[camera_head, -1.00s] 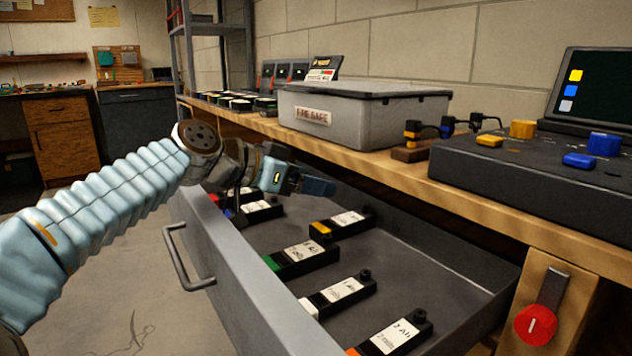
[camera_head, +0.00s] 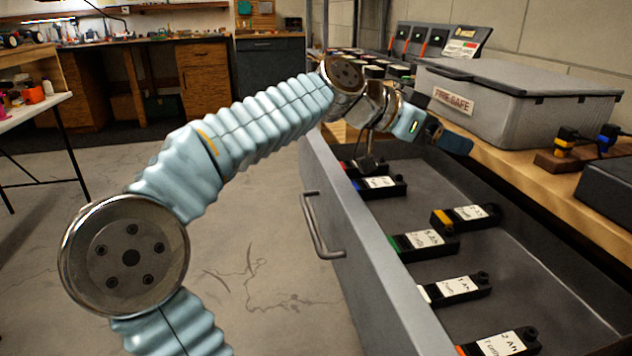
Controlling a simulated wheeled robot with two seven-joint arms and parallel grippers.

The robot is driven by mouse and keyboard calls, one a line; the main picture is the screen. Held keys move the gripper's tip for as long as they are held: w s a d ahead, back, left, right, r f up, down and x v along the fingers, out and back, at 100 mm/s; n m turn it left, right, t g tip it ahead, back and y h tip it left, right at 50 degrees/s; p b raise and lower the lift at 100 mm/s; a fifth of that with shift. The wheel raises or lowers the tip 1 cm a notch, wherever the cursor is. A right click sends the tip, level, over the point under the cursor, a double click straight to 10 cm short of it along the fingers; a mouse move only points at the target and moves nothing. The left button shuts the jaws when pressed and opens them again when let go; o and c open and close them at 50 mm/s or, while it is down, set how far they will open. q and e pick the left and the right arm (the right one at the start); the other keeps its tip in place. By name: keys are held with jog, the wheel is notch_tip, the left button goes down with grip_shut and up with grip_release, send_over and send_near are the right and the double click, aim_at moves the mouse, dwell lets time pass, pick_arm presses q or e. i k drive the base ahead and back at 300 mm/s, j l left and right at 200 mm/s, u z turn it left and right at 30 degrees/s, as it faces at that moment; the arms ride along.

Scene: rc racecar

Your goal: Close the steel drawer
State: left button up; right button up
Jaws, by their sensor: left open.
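The steel drawer (camera_head: 372,268) stands pulled out under the wooden workbench. Its bar handle (camera_head: 318,228) is on the outer face of its front panel. Several labelled black battery packs, such as the one with a yellow end (camera_head: 466,217), lie inside on the drawer floor. My left arm comes in from the left, and my left gripper (camera_head: 440,136) is over the far part of the drawer, above the packs, away from the handle. It is open, with nothing seen between its fingers. My right gripper is out of view.
A grey fire-safe box (camera_head: 520,105) sits on the workbench (camera_head: 500,160) above the drawer, with chargers (camera_head: 420,42) behind it. A dark console (camera_head: 612,195) is at the right edge. Open concrete floor (camera_head: 255,265) lies left of the drawer. A white table (camera_head: 30,110) stands at far left.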

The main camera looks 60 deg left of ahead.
aim_at(539, 279)
jog(key=k+j, duration=0.3)
jog(key=k, duration=0.15)
jog(key=k+j, duration=0.25)
jog(key=k, duration=0.2)
jog(key=k+j, duration=0.3)
jog(key=k, duration=0.15)
